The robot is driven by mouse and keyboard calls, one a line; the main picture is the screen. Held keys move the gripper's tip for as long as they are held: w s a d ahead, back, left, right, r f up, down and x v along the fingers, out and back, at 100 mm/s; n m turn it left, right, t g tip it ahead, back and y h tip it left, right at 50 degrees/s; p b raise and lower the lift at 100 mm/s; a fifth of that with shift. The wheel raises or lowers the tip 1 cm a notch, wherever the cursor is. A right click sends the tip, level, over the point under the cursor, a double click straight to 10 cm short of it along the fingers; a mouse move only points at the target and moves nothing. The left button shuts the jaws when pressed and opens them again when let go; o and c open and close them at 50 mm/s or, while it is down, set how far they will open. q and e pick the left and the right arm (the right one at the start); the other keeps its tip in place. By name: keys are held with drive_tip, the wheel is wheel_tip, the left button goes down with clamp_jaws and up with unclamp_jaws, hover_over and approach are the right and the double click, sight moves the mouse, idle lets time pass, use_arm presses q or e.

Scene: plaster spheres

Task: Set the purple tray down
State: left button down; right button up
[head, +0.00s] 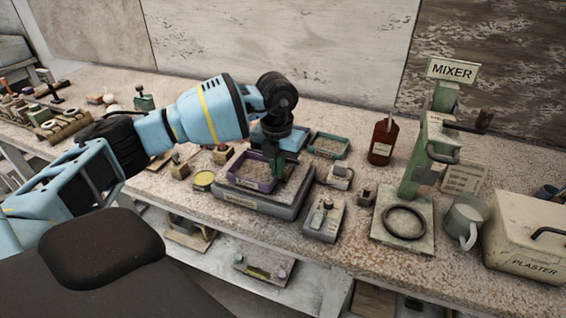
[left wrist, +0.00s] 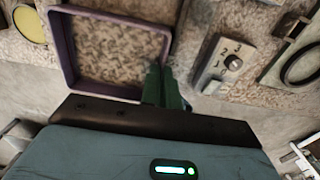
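The purple tray (head: 248,186) holds a grainy grey-brown fill and looks level over a grey labelled box (head: 240,203) on the bench. I cannot tell whether it rests on the box or hangs just above it. My left gripper (head: 276,174) reaches down at the tray's right side. In the left wrist view, the green fingers of my left gripper (left wrist: 164,80) are close together on the right wall of the purple tray (left wrist: 64,50), with the wall between them. The finger tips are partly hidden in the head view. My right gripper is in neither view.
Blue-green trays (head: 328,146) stand behind the box. A grey control unit with a knob (head: 323,220) stands close on the right, beyond it the mixer stand (head: 418,165). A yellow-topped tin (head: 204,179) is on the left.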

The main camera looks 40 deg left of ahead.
use_arm(q)
drive_tip(key=shift+w+a+f, duration=0.15)
drive_tip(key=shift+w, duration=0.45)
drive_tip(key=shift+w+a+f, duration=0.1)
drive_tip(key=shift+w+f, duration=0.05)
drive_tip(key=shift+w, duration=0.45)
drive_tip(key=shift+w+a+f, duration=0.15)
drive_tip(key=shift+w, duration=0.45)
drive_tip(key=shift+f, duration=0.25)
drive_tip(key=shift+f, duration=0.2)
drive_tip(key=c, duration=1.6)
unclamp_jaws()
drive_tip(key=shift+c, duration=0.2)
drive_tip(key=shift+r, duration=0.15)
wheel_tip(320, 180, up, 12)
